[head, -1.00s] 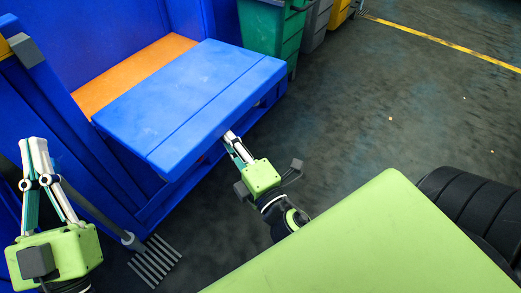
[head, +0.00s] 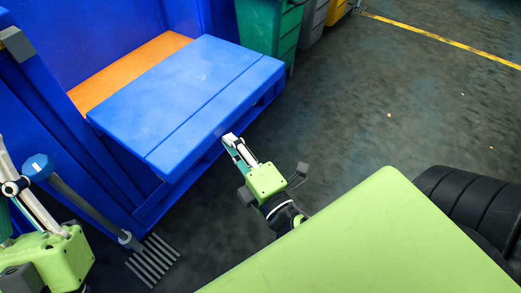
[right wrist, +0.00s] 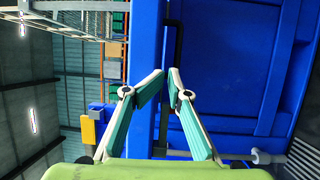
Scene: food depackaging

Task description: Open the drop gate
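My right gripper (head: 230,139) is just in front of the slab's near edge. In the right wrist view its fingertips (right wrist: 165,74) stand a narrow gap apart, with nothing clearly held.
Green (head: 268,32) and grey (head: 316,18) bins stand behind the slab. A slotted floor grate (head: 153,262) lies near the lever's base. Blue panels (right wrist: 225,60) fill the right side of the right wrist view.

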